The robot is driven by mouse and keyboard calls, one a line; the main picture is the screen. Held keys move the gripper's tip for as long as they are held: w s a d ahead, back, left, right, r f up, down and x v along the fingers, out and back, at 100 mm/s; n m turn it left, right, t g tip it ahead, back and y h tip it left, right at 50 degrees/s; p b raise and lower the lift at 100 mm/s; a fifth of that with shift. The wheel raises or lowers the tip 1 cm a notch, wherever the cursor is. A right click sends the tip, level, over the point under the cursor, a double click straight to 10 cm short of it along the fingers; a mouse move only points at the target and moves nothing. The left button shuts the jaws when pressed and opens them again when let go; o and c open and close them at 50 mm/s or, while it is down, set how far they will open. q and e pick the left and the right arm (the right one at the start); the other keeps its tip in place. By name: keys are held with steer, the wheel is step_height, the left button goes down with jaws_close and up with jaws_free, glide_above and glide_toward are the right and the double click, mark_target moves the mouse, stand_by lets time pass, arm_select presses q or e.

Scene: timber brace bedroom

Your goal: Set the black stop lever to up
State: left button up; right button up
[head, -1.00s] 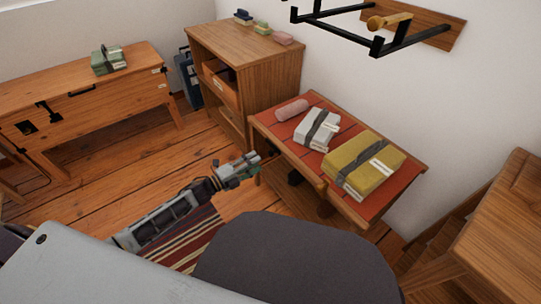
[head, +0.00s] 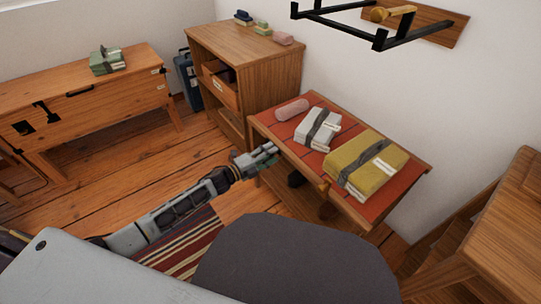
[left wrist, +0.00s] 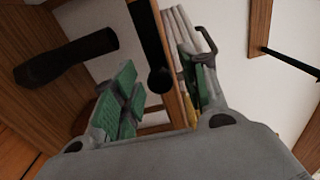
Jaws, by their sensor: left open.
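A black part (head: 295,179) shows under the front edge of the red-topped wall table (head: 388,208) in the head view. The left wrist view shows a thick black rod (left wrist: 68,58) at the left and a black bar with a round end (left wrist: 160,80) between the fingers. I cannot tell for certain which is the stop lever, or its setting. My left gripper (head: 270,154) is at the table's front left corner. In the left wrist view its green-padded fingers (left wrist: 160,92) are apart, with nothing held. My right gripper is not in view.
A pink roll (head: 292,110), a grey strapped bundle (head: 318,129) and a yellow strapped bundle (head: 365,166) lie on the table. A wooden cabinet (head: 250,45) stands behind, a grey chair (head: 295,260) in front. A black wall rack (head: 380,38) hangs above. Open floor lies left.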

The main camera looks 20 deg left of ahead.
arm_select(q)
steer(key=shift+w+d, duration=0.2)
steer(key=shift+w, duration=0.05)
steer(key=shift+c, duration=0.4)
jaws_close()
